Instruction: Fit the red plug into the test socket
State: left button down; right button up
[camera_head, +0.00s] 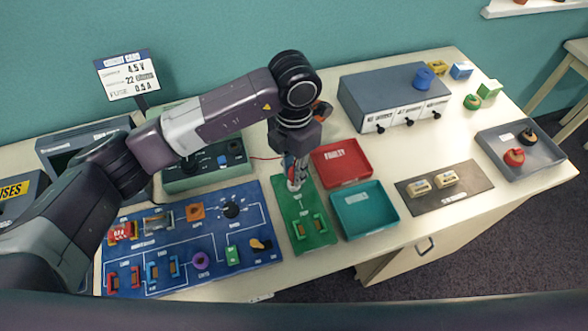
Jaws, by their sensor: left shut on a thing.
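My left gripper (294,178) points down over the upper end of the green test board (312,241). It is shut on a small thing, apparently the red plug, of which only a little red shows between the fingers. A thin red lead (264,157) runs from the green meter box towards the gripper. The board carries two small socket-like fittings near its lower end. The gripper hides the board's top, and I cannot tell whether the plug touches it. My right gripper is not in view.
A blue circuit board (185,275) lies left of the test board. A red tray (340,163) and a teal tray (365,210) stand close on its right. The green meter box (205,175) is behind.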

pick_arm(q)
jog(key=shift+b, duration=0.6)
dwell(1.2)
jog(key=shift+f+b, duration=0.9)
jog(key=shift+b, duration=0.05)
dwell(0.8)
jog(key=c, duration=1.7)
grip_release()
jog(key=shift+o, duration=0.2)
jog(key=o, duration=0.4)
jog(key=shift+o, duration=0.2)
jog(key=shift+r, duration=0.1)
jog(key=shift+r+p, duration=1.85)
jog(key=shift+r, duration=2.1)
